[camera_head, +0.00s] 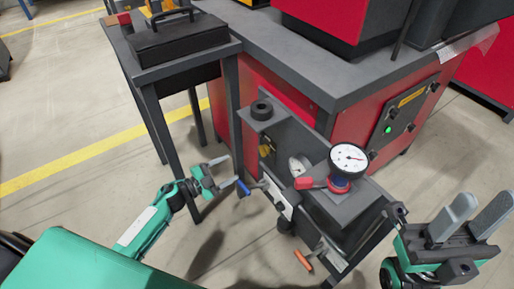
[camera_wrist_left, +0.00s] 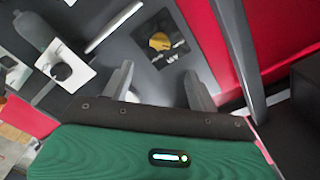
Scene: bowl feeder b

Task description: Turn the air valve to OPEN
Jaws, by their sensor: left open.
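My left gripper (camera_head: 224,172) is open and empty, in front of the machine's left lower side. In the left wrist view its two fingers (camera_wrist_left: 158,72) stand apart, with a yellow part (camera_wrist_left: 160,41) on a dark plate beyond them. That yellow part also shows in the head view (camera_head: 266,150), apart from the fingers. Handles in blue (camera_head: 243,188), red (camera_head: 304,183) and orange (camera_head: 303,261) sit on the side unit. No OPEN marking is legible, so I cannot tell which part is the air valve. My right gripper (camera_head: 487,201) is open and empty at the right.
A round gauge (camera_head: 348,157) stands on the side unit, with a smaller gauge (camera_head: 298,165) beside it. A grey side table (camera_head: 160,72) with a black case (camera_head: 178,40) stands at the left. Its legs are close to my left gripper. Floor at the left is clear.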

